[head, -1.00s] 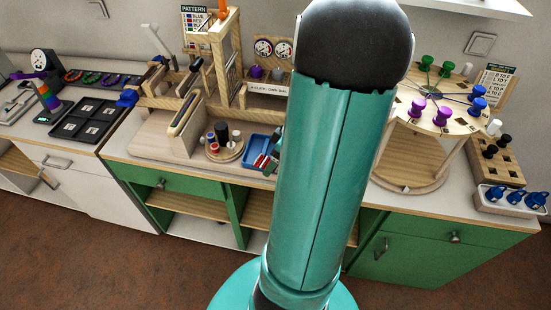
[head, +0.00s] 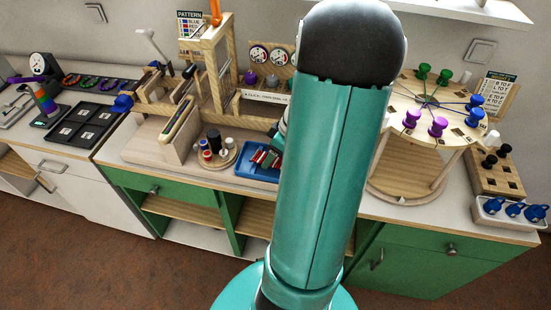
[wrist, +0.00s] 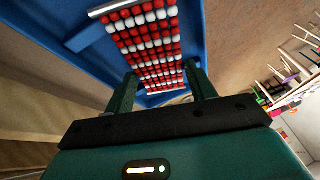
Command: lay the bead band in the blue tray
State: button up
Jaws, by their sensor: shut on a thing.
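The bead band, with red and white beads in rows, shows in the wrist view (wrist: 146,38) between my two dark green fingers. My gripper (wrist: 160,78) is shut on it. The band has a pale metal bar at its far end and another near my fingers. The blue tray (wrist: 72,12) lies behind and around the band in that view. In the head view the tray (head: 248,175) sits on the counter, and the band (head: 259,156) is over it. My arm hides the tray's right part. I cannot tell whether the band touches the tray floor.
A round wooden stand with dark and coloured spools (head: 212,158) is just left of the tray. A wooden loom-like frame (head: 213,75) rises behind. A round spool table (head: 435,95) stands to the right of my arm. The green cabinet front (head: 175,188) is below the counter.

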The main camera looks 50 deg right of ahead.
jog(key=shift+w+d, duration=0.2)
jog(key=shift+d, duration=0.05)
jog(key=shift+d, duration=0.1)
jog(key=o, duration=1)
jog(key=shift+o, duration=0.2)
jog(key=shift+r, duration=0.1)
